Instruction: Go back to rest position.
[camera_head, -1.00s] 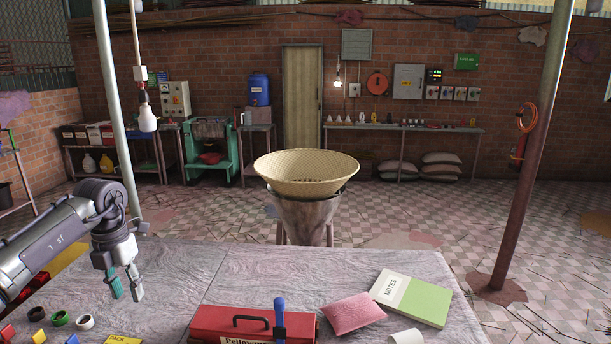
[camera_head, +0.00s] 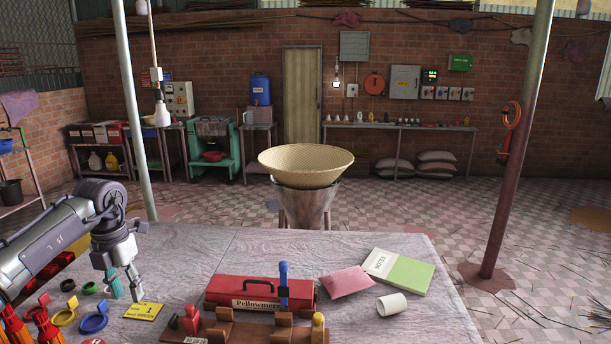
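My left gripper (camera_head: 125,287) hangs fingers-down over the left part of the table (camera_head: 200,258). Its two fingers, one with a green face, stand apart with nothing between them. A yellow card (camera_head: 145,312) marked 1 lies just right of the fingertips. My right gripper is not in view.
A red Pellowme-labelled box (camera_head: 255,290) and a brown wooden rack (camera_head: 262,332) with a blue-handled tool (camera_head: 284,285) stand at centre front. A pink packet (camera_head: 348,282), green notebook (camera_head: 397,270) and white cup (camera_head: 392,304) lie right. Coloured rings (camera_head: 93,322) are left. A basket (camera_head: 306,165) stands behind.

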